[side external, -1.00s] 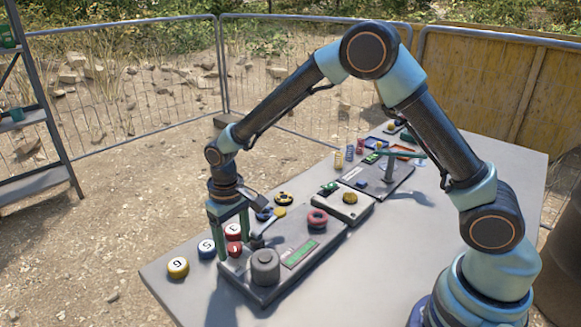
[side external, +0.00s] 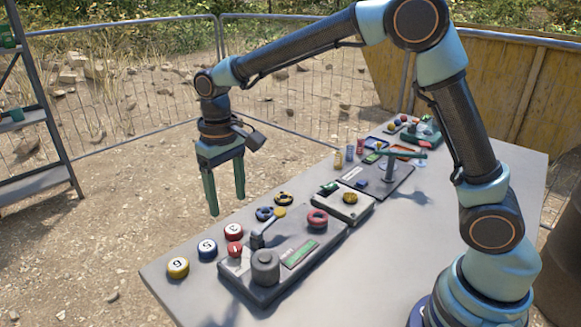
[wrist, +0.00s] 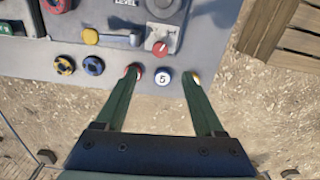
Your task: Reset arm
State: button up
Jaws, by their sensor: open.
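My gripper (side external: 226,188) is open and empty, with two green fingers pointing down. In the side view it hangs in the air above the table's far left edge, clear of everything. In the wrist view my gripper (wrist: 160,95) shows its two fingers spread apart, with the numbered ball 5 (wrist: 163,78) seen between the tips. The grey table (side external: 440,215) holds a control panel (side external: 250,283) with a lever, a grey knob, a red ring and a green display.
Numbered balls, yellow (side external: 178,267), blue (side external: 207,249) and red (side external: 233,232), lie along the table's left edge. A white box (side external: 343,206) and a panel with a post (side external: 389,170) stand farther back. Metal fencing (side external: 130,90) surrounds the area. The table's front right is clear.

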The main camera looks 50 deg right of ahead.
jog(key=s+d+r+t, duration=0.2)
jog(key=s+d+r, duration=0.2)
jog(key=s+d, duration=0.2)
jog(key=s+d+r+t, duration=0.3)
jog(key=s+d+r, duration=0.1)
jog(key=s+d, duration=0.3)
jog(key=shift+s+m+t, duration=0.3)
jog(key=shift+s, duration=0.95)
